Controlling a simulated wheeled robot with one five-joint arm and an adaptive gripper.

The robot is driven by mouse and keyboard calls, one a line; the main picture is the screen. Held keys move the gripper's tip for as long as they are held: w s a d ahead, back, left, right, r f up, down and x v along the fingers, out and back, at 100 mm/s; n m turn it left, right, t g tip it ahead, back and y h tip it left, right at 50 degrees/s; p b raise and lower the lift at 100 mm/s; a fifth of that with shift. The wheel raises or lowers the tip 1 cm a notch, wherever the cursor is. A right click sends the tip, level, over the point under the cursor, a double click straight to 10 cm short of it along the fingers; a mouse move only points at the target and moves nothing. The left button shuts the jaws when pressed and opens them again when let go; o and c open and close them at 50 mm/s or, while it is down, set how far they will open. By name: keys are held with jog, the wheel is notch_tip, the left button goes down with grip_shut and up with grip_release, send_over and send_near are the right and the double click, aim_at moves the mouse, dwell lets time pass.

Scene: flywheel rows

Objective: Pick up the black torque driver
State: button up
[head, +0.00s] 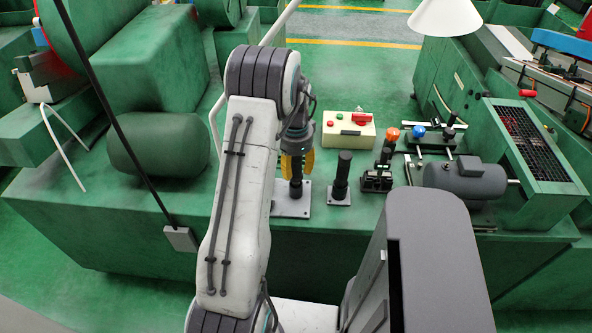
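My gripper (297,164), with yellow fingers, points down at the left end of a row of tools on the green bench. An upright black cylindrical thing (296,184) shows between and below the fingers, over a light grey square plate (292,209); it may be the black torque driver. My arm and wrist hide its upper part. The fingers are on either side of it, but I cannot tell whether they touch it. A second black upright cylinder (342,174) stands on a smaller grey plate (339,201) just to the right.
A cream control box (342,137) with red and green buttons lies behind. To the right are an orange-topped black device (380,172), a blue-knobbed fixture (420,133) and a dark grey motor (466,178). A green cylinder (160,145) lies left of my arm.

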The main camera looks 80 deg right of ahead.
grip_shut()
jog(key=shift+r, duration=0.1)
dwell(0.3)
jog(key=shift+d+r, duration=0.1)
jog(key=shift+r, duration=0.7)
jog(key=r+b, duration=0.1)
jog(key=r, duration=0.4)
jog(key=shift+a+r, duration=0.15)
jog(key=shift+a, duration=0.05)
jog(key=s+a+b, duration=0.1)
jog(key=a+b, duration=0.4)
jog(key=a, duration=1.2)
jog(key=shift+s+a, duration=0.15)
jog(key=shift+a, duration=0.2)
